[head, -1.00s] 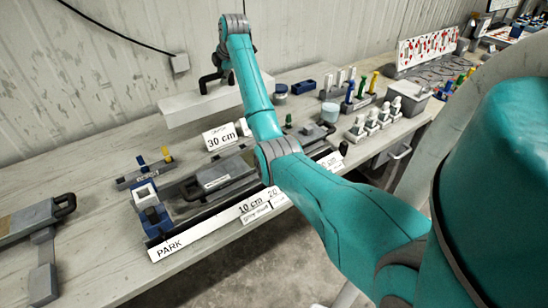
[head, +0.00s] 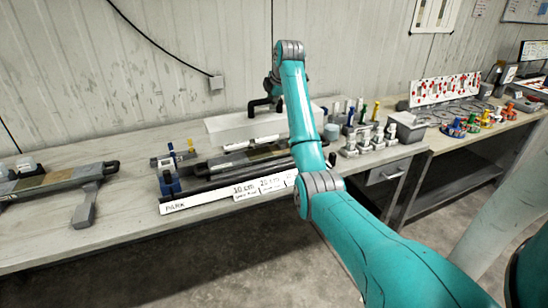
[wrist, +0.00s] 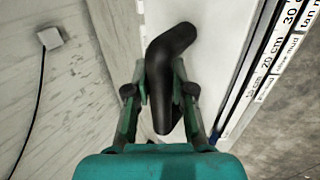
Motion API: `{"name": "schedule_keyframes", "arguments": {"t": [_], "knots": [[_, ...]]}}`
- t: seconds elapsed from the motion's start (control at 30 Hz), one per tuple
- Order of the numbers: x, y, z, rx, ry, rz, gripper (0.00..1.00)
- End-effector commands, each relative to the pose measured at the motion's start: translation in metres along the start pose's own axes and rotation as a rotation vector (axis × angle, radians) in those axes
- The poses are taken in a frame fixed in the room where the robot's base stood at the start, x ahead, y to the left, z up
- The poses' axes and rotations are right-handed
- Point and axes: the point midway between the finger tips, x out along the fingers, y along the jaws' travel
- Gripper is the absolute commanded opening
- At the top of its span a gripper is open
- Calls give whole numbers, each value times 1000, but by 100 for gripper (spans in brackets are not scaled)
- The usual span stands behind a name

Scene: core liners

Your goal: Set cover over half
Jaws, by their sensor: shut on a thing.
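A long white cover (head: 228,128) with a black handle (head: 262,104) is behind the measuring rail in the head view. In the wrist view my gripper (wrist: 160,76) is shut around the black handle (wrist: 168,55), with a finger on each side. The white cover (wrist: 215,35) fills the area beyond it. In the head view my arm hides much of the gripper and the cover's right part. A dark trough with a grey-brown core half (head: 250,157) lies in front of the cover. I cannot tell whether the cover touches anything below.
A white rail marked PARK and in cm (head: 215,200) runs along the bench front. A grey tray with a handle (head: 55,180) lies at the left. White fittings (head: 365,140) and a grey box (head: 407,126) stand right of my arm. Bare bench (head: 125,212) shows between.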

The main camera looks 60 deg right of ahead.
Motion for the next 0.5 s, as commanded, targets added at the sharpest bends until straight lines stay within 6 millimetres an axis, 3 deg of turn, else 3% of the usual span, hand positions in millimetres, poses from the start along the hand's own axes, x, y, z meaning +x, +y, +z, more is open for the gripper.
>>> {"name": "schedule_keyframes", "arguments": {"t": [0.5], "knots": [[54, -36, 0, 0, 0, 1, 0]]}}
